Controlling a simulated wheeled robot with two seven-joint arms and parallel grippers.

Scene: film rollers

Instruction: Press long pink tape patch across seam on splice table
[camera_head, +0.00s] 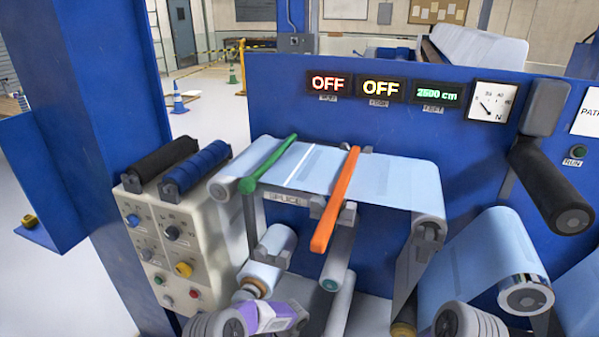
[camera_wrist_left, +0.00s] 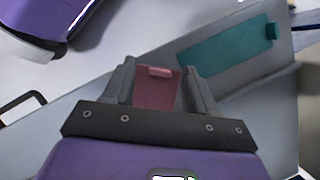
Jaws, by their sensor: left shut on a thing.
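The splice table carries light blue film (camera_head: 325,172), with a pale line, apparently the seam (camera_head: 302,165), between a green bar (camera_head: 268,164) and an orange bar (camera_head: 336,200) lying across it. My left gripper (camera_wrist_left: 160,88) is shut on a pink tape patch (camera_wrist_left: 157,92), which shows between its two fingers in the left wrist view. In the head view only purple and grey parts of my left arm show at the bottom, low in front of the splice table; the fingers and patch are hidden there. My right gripper is not in view.
A teal piece (camera_wrist_left: 228,50) lies on a grey surface beside my left gripper. A control box (camera_head: 170,240) with knobs stands left of the splice table. A black roller (camera_head: 550,187) juts out at the right. Film rolls (camera_head: 275,245) hang below the table.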

